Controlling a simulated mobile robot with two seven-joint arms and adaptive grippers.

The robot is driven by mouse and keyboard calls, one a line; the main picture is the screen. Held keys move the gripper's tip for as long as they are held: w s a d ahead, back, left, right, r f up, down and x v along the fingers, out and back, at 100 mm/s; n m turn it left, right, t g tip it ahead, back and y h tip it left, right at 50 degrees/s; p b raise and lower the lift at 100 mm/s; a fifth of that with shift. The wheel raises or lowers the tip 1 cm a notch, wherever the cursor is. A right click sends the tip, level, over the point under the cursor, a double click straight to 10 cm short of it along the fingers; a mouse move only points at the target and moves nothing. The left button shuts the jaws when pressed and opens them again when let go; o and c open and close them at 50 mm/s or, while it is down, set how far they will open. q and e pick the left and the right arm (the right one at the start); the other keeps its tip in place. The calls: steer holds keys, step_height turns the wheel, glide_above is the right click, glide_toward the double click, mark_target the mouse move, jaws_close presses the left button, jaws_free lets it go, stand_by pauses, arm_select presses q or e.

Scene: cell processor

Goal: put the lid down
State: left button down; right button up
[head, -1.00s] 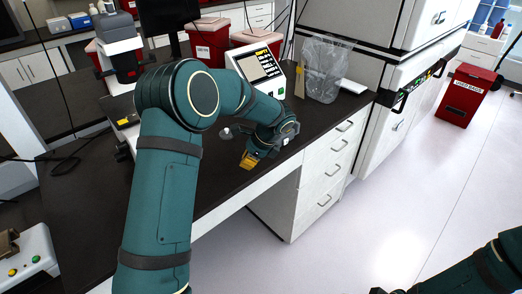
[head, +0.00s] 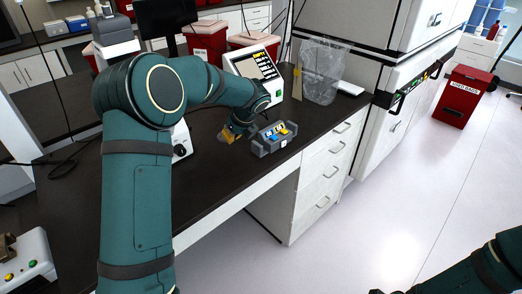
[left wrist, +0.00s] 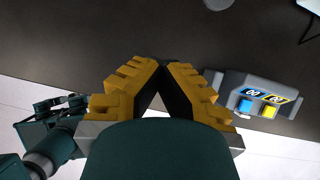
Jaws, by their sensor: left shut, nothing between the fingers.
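My left gripper (head: 232,133) has yellow fingers and is over the dark bench, just left of a small grey device (head: 272,142) with a blue and a yellow button. In the left wrist view its fingertips (left wrist: 160,80) meet with nothing between them. The grey device (left wrist: 258,97) is to the right there, apart from the fingers. I cannot pick out a separate lid with certainty.
A screen unit (head: 254,70) and a clear plastic bag container (head: 320,72) stand behind the grey device. A white instrument (head: 181,145) is partly hidden by my left arm. The bench's front edge is close, above white drawers (head: 325,165). A red bin (head: 463,97) stands on the floor.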

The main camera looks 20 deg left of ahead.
arm_select(q)
steer(key=s+d+f+n+h, duration=0.4)
steer(key=s+d+f+n, duration=0.3)
steer(key=d+f, duration=0.4)
steer(key=s+d+f+n+h, duration=0.5)
steer(key=s+d+f+n, duration=0.2)
steer(key=s+d+f, duration=0.3)
steer(key=d+f, duration=0.2)
steer(key=d, duration=0.2)
steer(key=shift+s+n, duration=0.15)
steer(key=shift+n, duration=0.15)
steer(key=c, duration=1.4)
jaws_free()
steer(key=s+n, duration=0.2)
steer(key=s+d+f+n, duration=0.1)
steer(key=s+n, duration=0.2)
steer(key=s+d+f+n, duration=0.1)
steer(key=s+n, duration=0.2)
steer(key=shift+s+d+f+h, duration=0.1)
steer(key=shift+s+f+h, duration=0.05)
steer(key=shift+h, duration=0.15)
steer(key=o, duration=0.6)
steer(key=shift+s+n, duration=0.15)
steer(key=shift+n, duration=0.15)
steer(key=shift+c, duration=0.7)
